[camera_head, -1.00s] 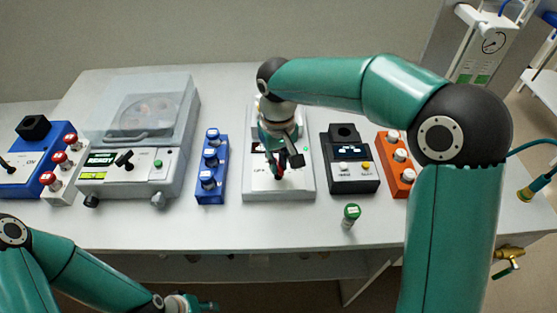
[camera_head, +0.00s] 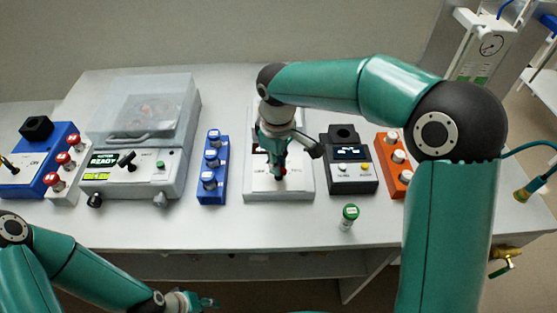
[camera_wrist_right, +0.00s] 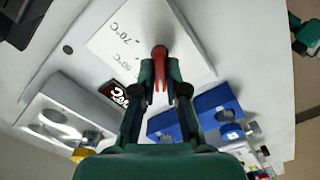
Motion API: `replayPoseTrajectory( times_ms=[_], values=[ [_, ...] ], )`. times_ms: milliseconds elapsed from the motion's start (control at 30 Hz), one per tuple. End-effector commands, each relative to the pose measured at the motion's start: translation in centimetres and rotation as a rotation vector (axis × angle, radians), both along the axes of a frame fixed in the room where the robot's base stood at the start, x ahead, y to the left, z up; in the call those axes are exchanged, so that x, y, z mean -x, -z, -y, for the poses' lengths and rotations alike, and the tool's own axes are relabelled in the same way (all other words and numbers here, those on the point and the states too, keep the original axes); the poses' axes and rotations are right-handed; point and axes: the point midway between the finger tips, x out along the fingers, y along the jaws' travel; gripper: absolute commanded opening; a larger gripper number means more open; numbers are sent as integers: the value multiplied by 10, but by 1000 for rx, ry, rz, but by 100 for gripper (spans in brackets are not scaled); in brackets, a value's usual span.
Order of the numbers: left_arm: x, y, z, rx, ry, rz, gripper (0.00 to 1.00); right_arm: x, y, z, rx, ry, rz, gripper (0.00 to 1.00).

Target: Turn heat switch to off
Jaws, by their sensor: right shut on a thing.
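A white heater unit (camera_head: 303,188) stands mid-bench, with printed labels on its front face.
A blue vial rack (camera_head: 213,190) stands left of the heater, and a centrifuge (camera_head: 165,180) stands beyond it. A dark two-button device (camera_head: 352,178) and an orange rack (camera_head: 385,170) are on the right. A green-capped vial (camera_head: 348,217) stands near the front edge.

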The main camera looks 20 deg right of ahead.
Motion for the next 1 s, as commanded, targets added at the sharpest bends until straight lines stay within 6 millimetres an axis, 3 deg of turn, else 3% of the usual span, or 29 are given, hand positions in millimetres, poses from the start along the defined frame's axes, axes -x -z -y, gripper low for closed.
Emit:
replayPoseTrajectory(
  times_ms=[400, 933, 967, 1000],
  values=[
    [0, -6, 0, 0, 0, 0, 40, 0, -1, 0, 0, -210, 3, 0],
    [0, -6, 0, 0, 0, 0, 40, -1, -1, 1, 0, -238, 4, 0],
    [0, -6, 0, 0, 0, 0, 40, -1, -1, 1, 0, -238, 4, 17],
    [0, -6, 0, 0, 0, 0, 40, 0, -1, 1, 1, -238, 3, 24]
  ],
)
